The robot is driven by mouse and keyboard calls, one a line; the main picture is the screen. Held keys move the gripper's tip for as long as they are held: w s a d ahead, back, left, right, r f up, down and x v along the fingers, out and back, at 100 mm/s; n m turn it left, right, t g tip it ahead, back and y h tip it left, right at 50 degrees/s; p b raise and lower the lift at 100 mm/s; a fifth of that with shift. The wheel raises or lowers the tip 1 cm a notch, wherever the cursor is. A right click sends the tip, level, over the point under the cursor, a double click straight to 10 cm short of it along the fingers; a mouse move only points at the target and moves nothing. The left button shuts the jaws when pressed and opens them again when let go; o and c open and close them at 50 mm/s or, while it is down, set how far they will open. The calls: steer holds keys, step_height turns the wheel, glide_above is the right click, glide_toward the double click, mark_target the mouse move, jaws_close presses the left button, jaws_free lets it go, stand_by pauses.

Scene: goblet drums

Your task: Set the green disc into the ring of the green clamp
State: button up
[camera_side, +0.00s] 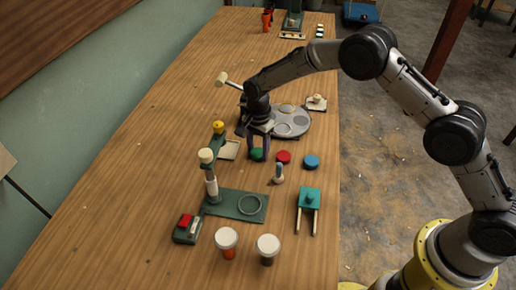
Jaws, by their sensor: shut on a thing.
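The green disc (257,156) is between the fingertips of my gripper (258,151), low over the table or touching it; I cannot tell which. My gripper points down and is shut on the disc, and its fingers hide part of it. The green clamp has a flat green base plate (226,202) to the front left of my gripper. Its ring (249,204) lies on the right part of the plate and looks empty. The clamp's upright (211,185), with a cream knob on top, stands at the plate's left side.
A red disc (283,157) and a blue disc (311,162) lie right of my gripper. A small pale-topped object (279,173) stands between gripper and ring. A teal block with legs (309,197), two drums (227,241) and a green box (187,230) surround the clamp.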

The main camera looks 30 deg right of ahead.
mark_target(258, 152)
steer(key=shift+f, duration=0.2)
steer(key=o, duration=1.3)
steer(key=shift+r, duration=0.1)
step_height(258, 152, up, 14)
